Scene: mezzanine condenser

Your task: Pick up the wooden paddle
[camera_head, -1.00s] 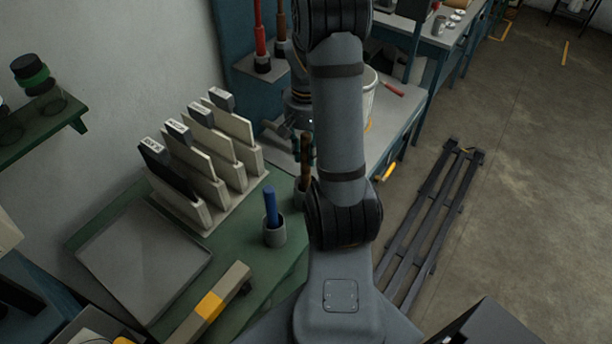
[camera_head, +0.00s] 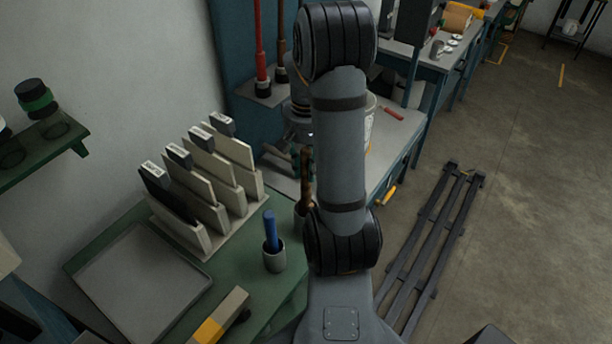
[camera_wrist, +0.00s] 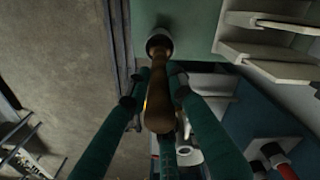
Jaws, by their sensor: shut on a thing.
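The wooden paddle shows as a brown turned handle (camera_head: 307,178) standing in a grey cup (camera_head: 300,222) on the green bench, partly behind my arm. In the wrist view its rounded brown handle (camera_wrist: 158,118) runs from the grey cup (camera_wrist: 159,38) toward the camera. My gripper (camera_wrist: 155,88) has its teal fingers on both sides of the handle and is shut on it. The paddle's lower end is hidden in the cup. In the head view my gripper is mostly hidden by my arm.
A second cup (camera_head: 274,258) with a blue handle (camera_head: 270,230) stands close by. A rack of labelled plates (camera_head: 205,185) and a flat grey tray (camera_head: 140,275) are to the left. A dark slatted frame (camera_head: 435,240) lies on the floor at right.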

